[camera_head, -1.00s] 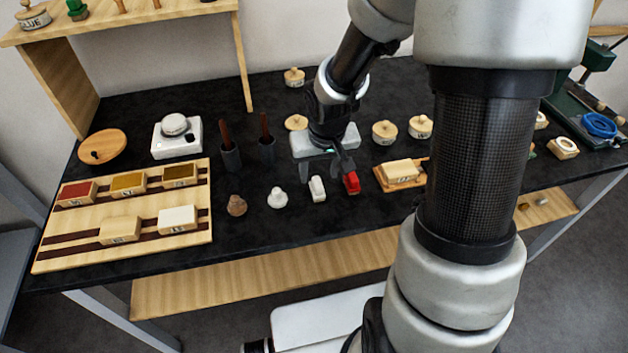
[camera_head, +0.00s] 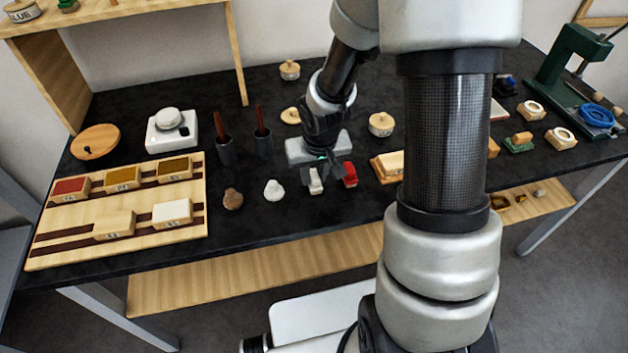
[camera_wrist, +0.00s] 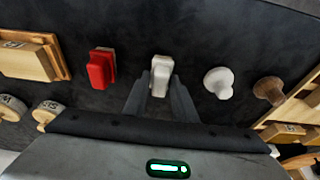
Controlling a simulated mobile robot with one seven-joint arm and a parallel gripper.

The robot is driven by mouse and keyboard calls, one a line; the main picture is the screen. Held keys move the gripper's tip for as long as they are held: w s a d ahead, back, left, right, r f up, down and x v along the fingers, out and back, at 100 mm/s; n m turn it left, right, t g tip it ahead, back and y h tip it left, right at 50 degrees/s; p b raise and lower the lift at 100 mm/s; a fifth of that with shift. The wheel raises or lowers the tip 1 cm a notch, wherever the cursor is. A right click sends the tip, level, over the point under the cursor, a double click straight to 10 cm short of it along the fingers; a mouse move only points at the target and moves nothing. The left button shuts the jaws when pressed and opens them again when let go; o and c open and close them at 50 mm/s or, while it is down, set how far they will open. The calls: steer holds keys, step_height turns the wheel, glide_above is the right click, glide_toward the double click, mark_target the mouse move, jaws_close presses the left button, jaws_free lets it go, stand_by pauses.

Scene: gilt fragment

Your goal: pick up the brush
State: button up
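No object is plainly recognisable as a brush. A small white block-like piece (camera_head: 316,183) stands on the black table directly by my gripper (camera_head: 325,174). In the wrist view this white piece (camera_wrist: 160,70) lies between and just beyond the tips of my two fingers (camera_wrist: 160,88), which are apart, one on each side. I cannot tell whether they touch it. My gripper points down, and partly hides the piece in the head view. Two dark cups (camera_head: 226,153) (camera_head: 264,146) hold upright brown-handled sticks behind and left; what their lower ends are is hidden.
A red piece (camera_head: 349,175) stands close right of the white one. A white knob (camera_head: 273,190) and a brown knob (camera_head: 232,198) are to the left. A wooden block on a board (camera_head: 384,168) is to the right. A wooden tray (camera_head: 50,250) of coloured blocks is far left.

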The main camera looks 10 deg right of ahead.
mark_target(313, 173)
steer(key=shift+r, duration=0.1)
steer(key=shift+c, duration=0.3)
step_height(313, 173, up, 10)
steer(key=shift+f+p, duration=0.1)
steer(key=shift+p, duration=1)
steer(key=o, duration=0.3)
steer(key=shift+c, duration=1)
steer(key=shift+f, duration=0.1)
steer(key=f, duration=0.2)
steer(key=s+f, duration=0.1)
steer(key=f, duration=0.1)
steer(key=shift+s+a, duration=0.1)
